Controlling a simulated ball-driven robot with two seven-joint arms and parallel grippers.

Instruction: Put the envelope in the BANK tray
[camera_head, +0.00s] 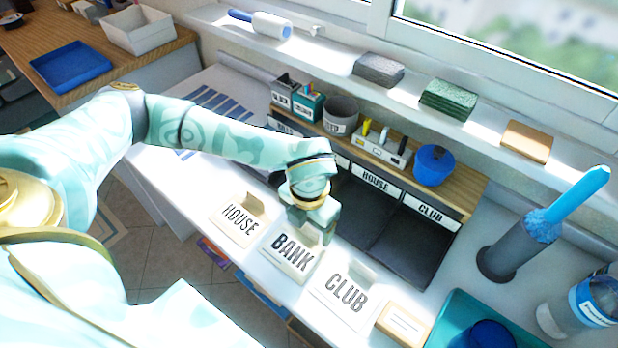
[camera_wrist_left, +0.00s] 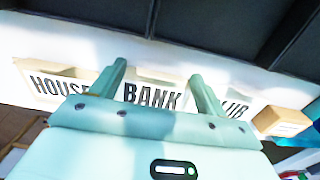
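A cream envelope-like piece marked BANK (camera_head: 291,256) lies on the white counter, between similar pieces marked HOUSE (camera_head: 238,223) and CLUB (camera_head: 343,298). My left gripper (camera_head: 312,222) is over the far edge of the BANK piece. In the left wrist view, my left gripper (camera_wrist_left: 158,72) is open, its fingers apart with the BANK piece (camera_wrist_left: 152,95) showing between them. I cannot tell whether they touch it. Dark tray slots stand behind, labelled HOUSE (camera_head: 375,181) and CLUB (camera_head: 430,212). A BANK label on the slots is hidden, likely behind my arm. My right gripper is out of view.
Pots and boxes, including a blue pot (camera_head: 433,165), stand on the wooden shelf top (camera_head: 460,190). A tan box (camera_head: 403,323) lies right of the CLUB piece. A dark cylinder (camera_head: 510,252) with a blue-handled brush stands at the right.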

